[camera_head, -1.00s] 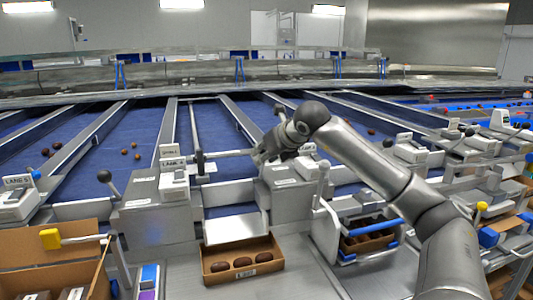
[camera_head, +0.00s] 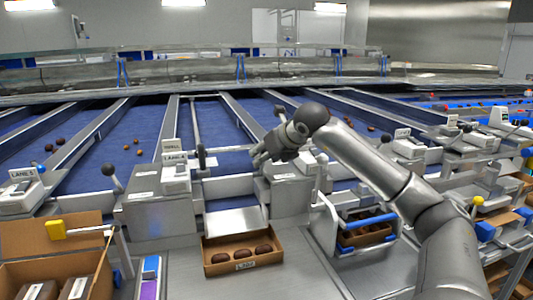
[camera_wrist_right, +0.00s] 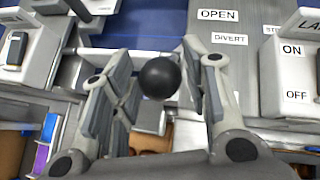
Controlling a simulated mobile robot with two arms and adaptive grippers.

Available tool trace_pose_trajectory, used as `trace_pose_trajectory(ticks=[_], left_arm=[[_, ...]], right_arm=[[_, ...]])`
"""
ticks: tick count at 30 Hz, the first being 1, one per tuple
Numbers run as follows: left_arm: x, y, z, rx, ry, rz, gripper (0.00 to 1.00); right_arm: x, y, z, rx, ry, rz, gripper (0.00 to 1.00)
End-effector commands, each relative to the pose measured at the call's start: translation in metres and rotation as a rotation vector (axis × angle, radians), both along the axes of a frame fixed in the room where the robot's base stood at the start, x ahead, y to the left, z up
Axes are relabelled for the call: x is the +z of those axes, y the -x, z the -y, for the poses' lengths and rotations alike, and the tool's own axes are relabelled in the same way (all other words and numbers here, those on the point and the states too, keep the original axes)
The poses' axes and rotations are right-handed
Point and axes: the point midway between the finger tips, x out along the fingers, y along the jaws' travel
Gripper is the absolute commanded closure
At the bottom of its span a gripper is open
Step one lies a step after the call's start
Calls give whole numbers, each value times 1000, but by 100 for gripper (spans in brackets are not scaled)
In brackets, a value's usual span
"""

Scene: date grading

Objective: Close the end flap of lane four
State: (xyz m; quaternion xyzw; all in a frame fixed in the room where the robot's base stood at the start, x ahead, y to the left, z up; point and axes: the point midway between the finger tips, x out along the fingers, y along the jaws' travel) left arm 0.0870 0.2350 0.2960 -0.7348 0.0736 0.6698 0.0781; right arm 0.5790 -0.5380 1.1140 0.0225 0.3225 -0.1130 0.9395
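The lane four sign (camera_head: 175,157) stands on a white switch box left of my right gripper. Below that lane's end, a pale metal flap (camera_head: 235,221) slopes toward a cardboard box (camera_head: 219,268) holding several dates. My right gripper (camera_head: 258,157) is over the housing right of lane four. The knob's lever is mostly hidden. My left gripper is not in view.
A black-knobbed lever (camera_head: 109,170) stands left of lane four. A panel marked OPEN and DIVERT (camera_wrist_right: 238,50) and an ON/OFF box (camera_wrist_right: 296,72) are close at the right in the wrist view. A blue-handled crate (camera_head: 366,222) stands right of the cardboard box.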

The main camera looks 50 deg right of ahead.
Motion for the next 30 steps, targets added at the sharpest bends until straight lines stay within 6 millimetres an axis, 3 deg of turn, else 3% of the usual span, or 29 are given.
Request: trace_pose_trajectory(ticks=[14,30], left_arm=[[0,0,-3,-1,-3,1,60],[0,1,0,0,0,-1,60]], right_arm=[[10,8,0,-2,4,8,49],[64,78,-18,-2,6,7,49]])
